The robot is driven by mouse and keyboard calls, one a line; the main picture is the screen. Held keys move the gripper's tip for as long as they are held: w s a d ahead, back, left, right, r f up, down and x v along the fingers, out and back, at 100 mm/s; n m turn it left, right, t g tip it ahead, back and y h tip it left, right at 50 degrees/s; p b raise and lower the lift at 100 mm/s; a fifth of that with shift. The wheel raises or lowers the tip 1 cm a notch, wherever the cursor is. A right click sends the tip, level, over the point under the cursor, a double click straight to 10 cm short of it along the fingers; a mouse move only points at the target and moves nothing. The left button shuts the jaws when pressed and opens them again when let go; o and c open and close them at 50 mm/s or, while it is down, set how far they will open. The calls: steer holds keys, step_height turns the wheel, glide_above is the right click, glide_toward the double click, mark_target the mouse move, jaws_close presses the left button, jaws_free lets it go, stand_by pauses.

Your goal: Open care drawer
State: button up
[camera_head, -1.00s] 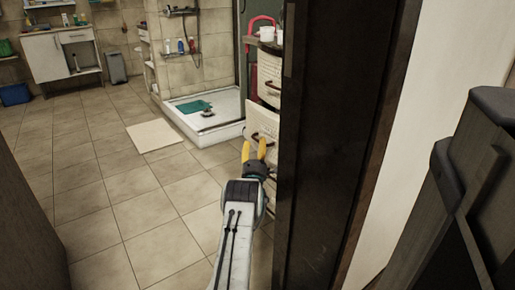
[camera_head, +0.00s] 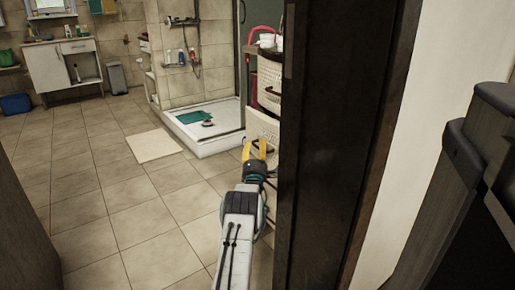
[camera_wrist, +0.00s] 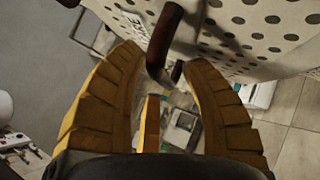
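The white drawer unit (camera_head: 270,85) stands behind the dark door frame in the head view, mostly hidden by it. A pale drawer front (camera_head: 262,126) shows just beyond my gripper (camera_head: 255,150). In the wrist view, a white panel with dark dots (camera_wrist: 240,30) fills the top, with part of a lettered label (camera_wrist: 78,28). A dark reddish-brown handle (camera_wrist: 161,45) stands out from it. My gripper (camera_wrist: 163,60) is open, its yellow fingers on either side of the handle's end. The right finger is close to the handle; contact is unclear. Grey and white items show between the fingers.
A dark door frame (camera_head: 330,150) stands close on the right of my arm. A shower tray (camera_head: 212,128) with a green cloth and a pale mat (camera_head: 153,146) lie further back. Tiled floor (camera_head: 110,215) is free on the left.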

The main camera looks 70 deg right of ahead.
jaws_close()
steer(key=shift+w+a, duration=0.1)
stand_by(0.5)
